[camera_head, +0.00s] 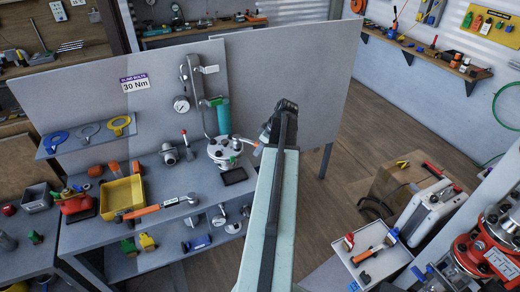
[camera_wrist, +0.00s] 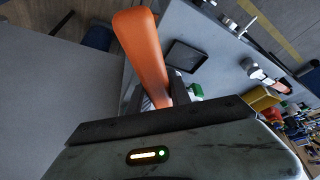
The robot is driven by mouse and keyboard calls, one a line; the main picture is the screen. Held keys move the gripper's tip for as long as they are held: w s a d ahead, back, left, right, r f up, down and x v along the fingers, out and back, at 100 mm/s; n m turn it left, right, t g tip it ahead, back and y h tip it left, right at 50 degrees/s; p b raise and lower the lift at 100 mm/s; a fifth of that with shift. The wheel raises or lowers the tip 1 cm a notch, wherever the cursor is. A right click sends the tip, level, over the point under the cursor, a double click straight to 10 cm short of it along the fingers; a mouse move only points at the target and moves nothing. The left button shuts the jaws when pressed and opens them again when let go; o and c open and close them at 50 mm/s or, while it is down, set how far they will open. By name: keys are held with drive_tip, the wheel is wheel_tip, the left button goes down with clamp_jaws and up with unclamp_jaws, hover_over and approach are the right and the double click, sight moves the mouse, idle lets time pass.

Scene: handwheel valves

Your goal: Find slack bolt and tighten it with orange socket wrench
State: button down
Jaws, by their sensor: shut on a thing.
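My gripper (camera_wrist: 162,98) is shut on an orange-handled tool (camera_wrist: 143,50), which fits the orange socket wrench. Its handle rises from between the jaws in the wrist view; the tool's other end is hidden. There, a round pale flange (camera_head: 218,152) stands on the bench, left of my arm. Its bolts are too small to judge for slack. I cannot tell whether the tool touches the flange.
A sign reading 30 Nm (camera_head: 135,84) hangs on the back panel. The workbench (camera_head: 205,187) holds a yellow bin (camera_head: 123,194), another orange-handled tool (camera_head: 158,208) and a dark flat tray (camera_head: 233,176). A shelf (camera_head: 68,147) carries blue, grey and yellow rings.

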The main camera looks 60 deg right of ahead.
drive_tip(key=shift+r, duration=0.25)
drive_tip(key=shift+r+p, duration=0.4)
drive_tip(key=shift+p, duration=0.1)
drive_tip(key=shift+f, duration=0.1)
